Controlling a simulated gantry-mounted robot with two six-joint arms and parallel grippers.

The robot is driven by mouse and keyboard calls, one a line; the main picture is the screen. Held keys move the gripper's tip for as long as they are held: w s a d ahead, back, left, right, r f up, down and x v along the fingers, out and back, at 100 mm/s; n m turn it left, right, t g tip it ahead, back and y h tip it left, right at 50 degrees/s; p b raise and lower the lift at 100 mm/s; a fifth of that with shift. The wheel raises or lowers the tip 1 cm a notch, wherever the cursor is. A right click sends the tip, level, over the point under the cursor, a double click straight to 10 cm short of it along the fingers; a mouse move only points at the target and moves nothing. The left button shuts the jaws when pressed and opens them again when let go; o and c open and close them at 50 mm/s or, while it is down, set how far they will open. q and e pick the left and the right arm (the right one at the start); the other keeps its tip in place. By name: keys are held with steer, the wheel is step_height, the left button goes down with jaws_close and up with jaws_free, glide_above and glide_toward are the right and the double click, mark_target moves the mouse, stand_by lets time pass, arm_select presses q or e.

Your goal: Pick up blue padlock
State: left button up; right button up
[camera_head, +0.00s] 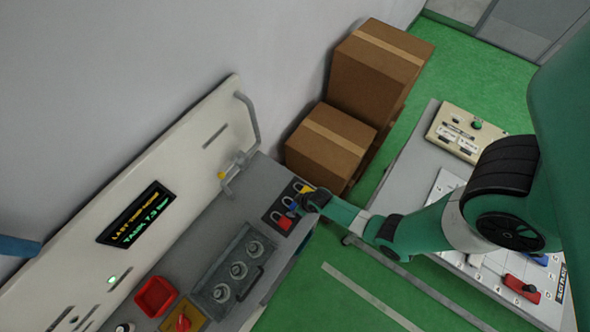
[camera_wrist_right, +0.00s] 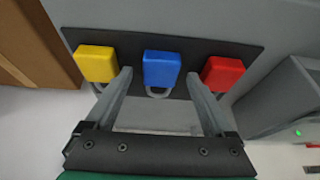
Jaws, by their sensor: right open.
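The blue padlock (camera_wrist_right: 161,68) sits on a dark plate (camera_wrist_right: 200,47) in the right wrist view, its shackle towards my gripper. A yellow padlock (camera_wrist_right: 97,63) is to its left and a red padlock (camera_wrist_right: 221,73) to its right. My right gripper (camera_wrist_right: 159,76) is open and empty. Its fingertips reach to either side of the blue padlock, in the gaps beside the yellow and red ones. In the head view, my right gripper (camera_head: 298,205) is over the plate and hides much of the blue padlock; the red padlock (camera_head: 285,223) shows there. My left gripper is out of view.
A grey tray with several round knobs (camera_head: 238,270) and a red bin (camera_head: 155,296) share the bench. Cardboard boxes (camera_head: 330,145) stand behind it. A panel with a display (camera_head: 137,213) runs along the wall. Another table (camera_head: 410,170) with devices stands at right.

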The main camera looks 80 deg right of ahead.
mark_target(292, 204)
steer(key=shift+c, duration=0.3)
jaws_close()
steer(key=shift+r, duration=0.1)
steer(key=shift+r, duration=0.3)
step_height(292, 204, up, 2)
steer(key=shift+r+p, duration=0.15)
steer(key=shift+p, duration=0.65)
steer(key=s+a+r+p, duration=0.7)
steer(key=a+r, duration=0.3)
steer(key=a, duration=0.2)
steer(key=shift+s+p, duration=0.3)
steer(key=shift+p, duration=0.1)
